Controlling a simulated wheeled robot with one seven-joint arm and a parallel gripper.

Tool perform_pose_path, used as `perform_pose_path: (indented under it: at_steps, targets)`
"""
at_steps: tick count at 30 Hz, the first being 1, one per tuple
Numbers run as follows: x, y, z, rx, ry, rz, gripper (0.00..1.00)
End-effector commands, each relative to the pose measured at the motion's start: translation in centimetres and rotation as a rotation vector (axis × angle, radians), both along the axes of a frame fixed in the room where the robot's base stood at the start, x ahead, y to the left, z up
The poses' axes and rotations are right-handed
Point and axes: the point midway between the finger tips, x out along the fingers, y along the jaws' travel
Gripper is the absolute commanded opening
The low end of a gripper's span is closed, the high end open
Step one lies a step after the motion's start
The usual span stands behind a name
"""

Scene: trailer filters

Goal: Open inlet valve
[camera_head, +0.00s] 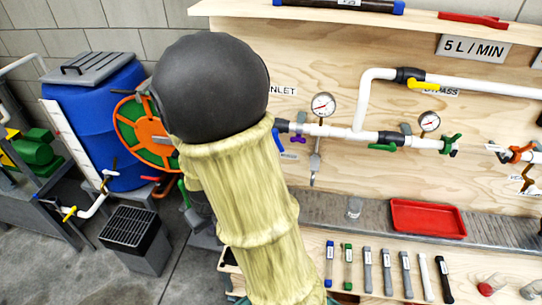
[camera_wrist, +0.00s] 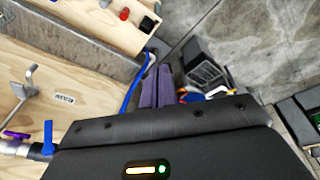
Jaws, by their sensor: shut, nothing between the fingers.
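The INLET label (camera_head: 282,91) is on the plywood panel, just right of my arm's dark round joint. Below it, a blue valve handle (camera_head: 279,143) shows beside my arm on the white pipe; part of this valve is hidden. In the wrist view the blue handle (camera_wrist: 48,138) stands crosswise to the pipe at the lower left. My gripper (camera_wrist: 155,88) shows as two purple-grey fingers close together, shut and empty. It is to the right of the blue handle and apart from it. In the head view my arm hides most of that area.
A purple handle (camera_head: 298,139) and a pressure gauge (camera_head: 322,105) are close right of the blue handle. An orange hose reel (camera_head: 133,122) and blue barrel (camera_head: 92,115) stand left. A red tray (camera_head: 428,218) lies on the ledge. A dark grated box (camera_head: 133,238) stands on the floor.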

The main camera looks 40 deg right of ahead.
Motion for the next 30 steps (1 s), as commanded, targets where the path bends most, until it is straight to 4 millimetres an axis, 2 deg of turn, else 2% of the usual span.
perform_pose_path:
  at_steps: [1,6,12,15,20,24,27,30]
  targets:
    - [0.8,-0.8,-2.4,-0.034,0.006,0.002,0.00]
    - [3.1,-4.4,-7.7,-0.191,0.001,0.021,0.00]
    - [5.0,-9.9,-12.1,-0.465,0.006,0.077,0.00]
    - [5.9,-12.8,-13.3,-0.632,0.013,0.121,0.00]
    - [7.5,-17.1,-13.4,-0.932,0.034,0.209,0.00]
    - [9.3,-19.6,-11.6,-1.222,0.055,0.299,0.00]
    - [10.7,-20.4,-9.6,-1.430,0.070,0.357,0.00]
    - [12.0,-20.2,-7.6,-1.598,0.082,0.401,0.00]
